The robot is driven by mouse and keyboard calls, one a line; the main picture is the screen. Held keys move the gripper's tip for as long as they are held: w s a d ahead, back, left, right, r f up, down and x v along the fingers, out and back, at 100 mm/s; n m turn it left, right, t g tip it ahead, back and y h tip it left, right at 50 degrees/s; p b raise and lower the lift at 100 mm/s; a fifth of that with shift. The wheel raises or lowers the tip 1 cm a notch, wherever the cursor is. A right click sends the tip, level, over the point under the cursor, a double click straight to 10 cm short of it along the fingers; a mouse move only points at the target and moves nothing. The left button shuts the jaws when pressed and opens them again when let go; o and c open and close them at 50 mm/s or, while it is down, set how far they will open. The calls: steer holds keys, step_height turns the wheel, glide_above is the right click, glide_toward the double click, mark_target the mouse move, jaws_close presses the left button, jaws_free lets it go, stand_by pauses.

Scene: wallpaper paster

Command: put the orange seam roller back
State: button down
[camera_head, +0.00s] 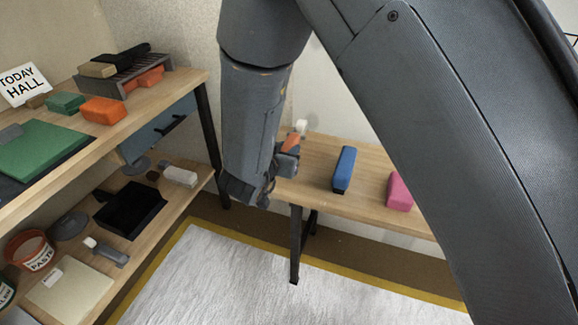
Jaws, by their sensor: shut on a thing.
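My gripper (288,160) points down in front of the far bench, partly hidden by my own wrist. It is shut on an orange thing (291,143), of which only a small part shows. A small white piece (301,127) shows just above it; this looks like the orange seam roller, with the rest hidden. A dark slatted rack (92,86) stands at the back of the left table, with a black item on top and an orange item (151,77) in it.
An orange block (103,110), a green block (66,103) and a green mat (42,147) lie on the left table. The shelf below holds a black tray (130,208) and a paste tub (30,251). Blue (344,170) and pink (400,190) blocks sit on the far bench (319,190).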

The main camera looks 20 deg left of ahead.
steer(key=shift+f, duration=3)
steer(key=c, duration=1.4)
jaws_free()
steer(key=shift+f, duration=0.15)
steer(key=shift+f+b, duration=0.15)
steer(key=shift+b, duration=0.45)
